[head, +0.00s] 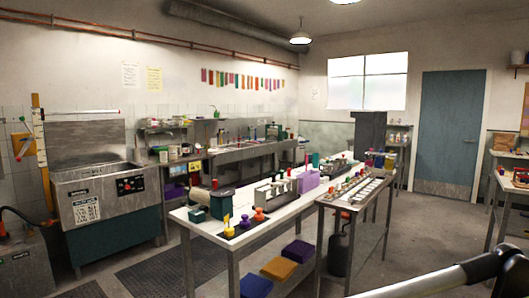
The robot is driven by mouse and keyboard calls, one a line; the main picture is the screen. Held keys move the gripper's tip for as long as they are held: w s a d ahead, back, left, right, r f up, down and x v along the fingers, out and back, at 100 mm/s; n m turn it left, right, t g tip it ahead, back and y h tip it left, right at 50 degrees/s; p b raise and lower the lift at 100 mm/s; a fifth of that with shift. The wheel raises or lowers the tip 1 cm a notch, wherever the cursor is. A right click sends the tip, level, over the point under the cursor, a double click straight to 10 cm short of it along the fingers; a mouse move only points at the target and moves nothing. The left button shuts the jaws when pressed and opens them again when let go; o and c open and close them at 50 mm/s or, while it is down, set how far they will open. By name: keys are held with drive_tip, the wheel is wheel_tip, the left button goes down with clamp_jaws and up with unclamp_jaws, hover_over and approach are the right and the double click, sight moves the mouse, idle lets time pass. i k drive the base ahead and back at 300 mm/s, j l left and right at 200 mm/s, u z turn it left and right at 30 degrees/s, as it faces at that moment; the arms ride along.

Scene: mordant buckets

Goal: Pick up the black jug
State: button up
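A dark, rounded container (339,252) that looks like the black jug stands low under the narrow table, between its legs. The table's legs and lower edge partly cover it, and I cannot make out its handle clearly. Part of my arm crosses the lower right corner of the head view. My gripper is not in view.
A narrow table (337,201) with rows of small items stands beside a long white worktable (196,219). Orange (279,269) and purple (257,285) folded items lie on the lower shelf. Open floor (420,235) lies to the right, before a blue door (447,135).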

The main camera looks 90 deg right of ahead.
sight(186, 151)
drive_tip(key=z, duration=2.3)
drive_tip(key=i+j+u, duration=0.1)
drive_tip(key=i+u, duration=0.3)
drive_tip(key=i, duration=3.15)
drive_tip(key=j+u, duration=0.05)
drive_tip(key=j, duration=0.05)
